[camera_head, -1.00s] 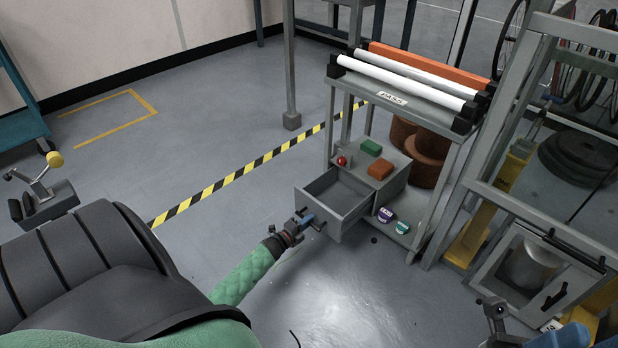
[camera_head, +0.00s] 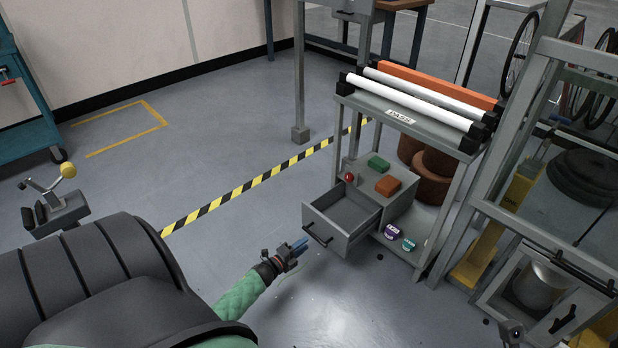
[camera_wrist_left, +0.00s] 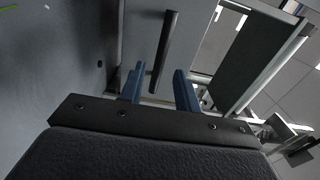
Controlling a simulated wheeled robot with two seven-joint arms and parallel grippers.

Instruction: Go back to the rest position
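My left gripper (camera_head: 299,245) is in the head view, a short way in front of and left of the pulled-out drawer (camera_head: 343,222). It is apart from the drawer's black handle (camera_head: 317,235) and holds nothing. The left wrist view shows its two blue fingers (camera_wrist_left: 158,90) spread apart, with the dark handle bar (camera_wrist_left: 166,50) ahead of them. The drawer stands open and looks empty inside. A small grey part at the bottom right edge of the head view may be my right gripper (camera_head: 511,333); its fingers cannot be made out.
The grey workstand (camera_head: 408,118) carries white tubes and an orange bar. A green block (camera_head: 378,164), an orange block (camera_head: 388,186) and a red ball (camera_head: 349,177) sit on the drawer unit. Purple and teal tins stand beside it. A metal frame (camera_head: 500,215) is right; floor is free left.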

